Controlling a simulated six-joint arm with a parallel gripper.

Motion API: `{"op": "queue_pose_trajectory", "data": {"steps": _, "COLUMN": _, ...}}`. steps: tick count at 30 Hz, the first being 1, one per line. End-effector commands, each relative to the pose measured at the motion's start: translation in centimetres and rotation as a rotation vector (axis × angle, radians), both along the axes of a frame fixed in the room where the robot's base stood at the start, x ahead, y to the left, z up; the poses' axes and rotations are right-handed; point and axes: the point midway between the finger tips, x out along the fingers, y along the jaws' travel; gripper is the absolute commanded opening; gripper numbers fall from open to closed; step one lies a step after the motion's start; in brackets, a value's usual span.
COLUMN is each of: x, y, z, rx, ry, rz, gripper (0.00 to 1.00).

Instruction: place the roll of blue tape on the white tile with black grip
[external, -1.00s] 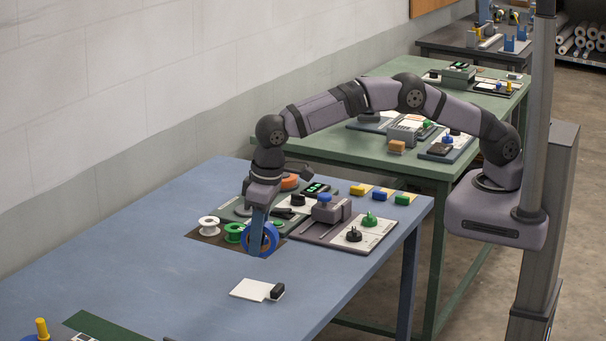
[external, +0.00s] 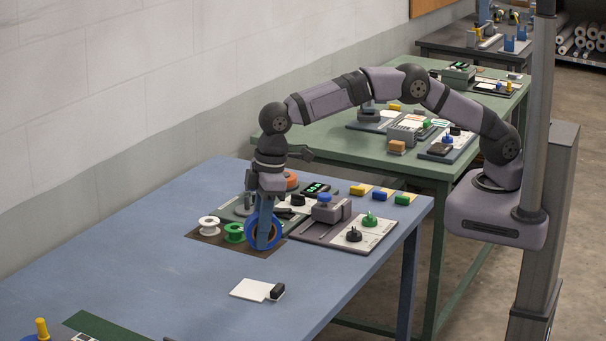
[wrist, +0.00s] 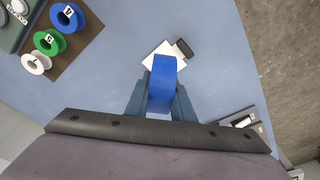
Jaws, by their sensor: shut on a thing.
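My gripper (external: 262,245) is shut on the roll of blue tape (external: 276,231), held upright. In the wrist view the roll (wrist: 162,85) is seen edge-on between the two fingers (wrist: 162,100). The white tile (external: 248,288) lies flat on the blue table, nearer the external camera than the gripper. Its black grip (external: 277,291) stands at its right end. In the wrist view, the tile (wrist: 152,56) and grip (wrist: 184,47) show beyond the roll, which partly covers the tile. The roll's height above the table is hard to tell.
A brown mat (wrist: 82,58) holds a white spool (external: 209,225), a green spool (external: 234,232) and a blue spool (wrist: 67,17), which the gripper and tape seem to hide externally. A grey press station (external: 325,213) stands right of the gripper. The table (external: 150,260) around the tile is clear.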

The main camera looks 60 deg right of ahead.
Motion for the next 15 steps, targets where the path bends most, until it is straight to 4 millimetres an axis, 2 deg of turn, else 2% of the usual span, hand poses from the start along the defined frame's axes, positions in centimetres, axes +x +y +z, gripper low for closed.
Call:
{"op": "queue_pose_trajectory", "data": {"steps": 9, "x": -0.1, "y": -0.1, "z": -4.2, "rx": -0.003, "ry": 0.004, "rz": -0.002, "gripper": 0.0}}
{"op": "queue_pose_trajectory", "data": {"steps": 15, "x": 0.0, "y": 0.0, "z": -5.9, "rx": -0.001, "ry": 0.002, "rz": -0.003, "gripper": 0.0}}
